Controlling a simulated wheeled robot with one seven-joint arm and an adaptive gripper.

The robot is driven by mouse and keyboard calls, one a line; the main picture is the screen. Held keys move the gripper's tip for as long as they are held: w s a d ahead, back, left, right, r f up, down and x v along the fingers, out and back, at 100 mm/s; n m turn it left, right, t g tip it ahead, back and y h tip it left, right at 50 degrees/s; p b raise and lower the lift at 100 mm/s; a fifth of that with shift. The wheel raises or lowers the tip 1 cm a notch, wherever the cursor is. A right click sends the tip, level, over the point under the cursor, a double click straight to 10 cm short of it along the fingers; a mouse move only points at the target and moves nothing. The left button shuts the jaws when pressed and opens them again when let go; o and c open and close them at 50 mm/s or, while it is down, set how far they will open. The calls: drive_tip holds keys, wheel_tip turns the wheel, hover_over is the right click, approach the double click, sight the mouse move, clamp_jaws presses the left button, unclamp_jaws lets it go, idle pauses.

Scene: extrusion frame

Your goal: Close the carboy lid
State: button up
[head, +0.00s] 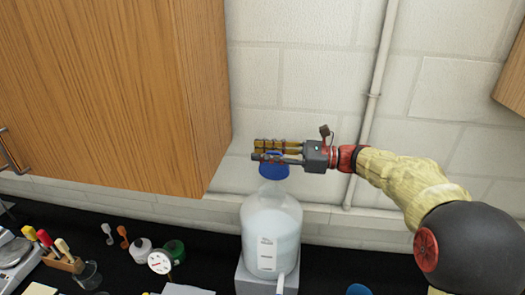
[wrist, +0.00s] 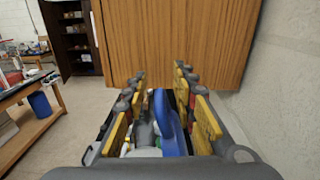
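The carboy (head: 270,232) is a translucent bottle with a white label, upright on a grey block against the wall. Its blue lid (head: 273,171) shows at the neck, partly hidden by my gripper (head: 257,150), which reaches in from the right at lid height. In the wrist view the lid (wrist: 168,128) stands edge-on between the yellow-padded fingers of my gripper (wrist: 162,78), nearer the right finger. A gap shows between the fingers at their tips, so they are open. I cannot tell whether a finger touches the lid.
A wooden wall cabinet (head: 120,90) hangs to the left of my gripper, close to the fingertips. A pipe (head: 372,100) runs up the wall behind the arm. The black bench holds a tool block (head: 64,263) and a round dial (head: 159,262) left of the carboy.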

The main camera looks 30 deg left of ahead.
drive_tip(key=shift+a, duration=0.2)
drive_tip(key=shift+c, duration=1)
clamp_jaws()
drive_tip(key=shift+f, duration=0.1)
